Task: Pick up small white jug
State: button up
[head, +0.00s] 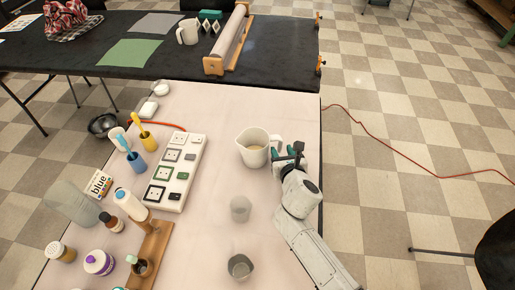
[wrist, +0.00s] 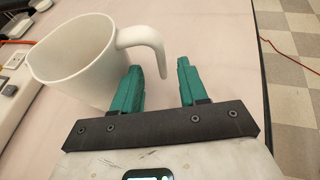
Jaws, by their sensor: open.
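In the head view my arm partly hides the fingers.
A white socket board (head: 176,172) lies left of the jug. Bottles and a wooden stand (head: 153,252) crowd the left. Another white jug (head: 188,32) stands on the black table behind. The table's right edge is close.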

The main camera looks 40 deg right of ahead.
aim_at(280, 146)
jog(key=x, duration=0.4)
jog(key=shift+d+f+b, duration=0.15)
jog(key=shift+b, duration=0.15)
grip_shut()
dwell(0.3)
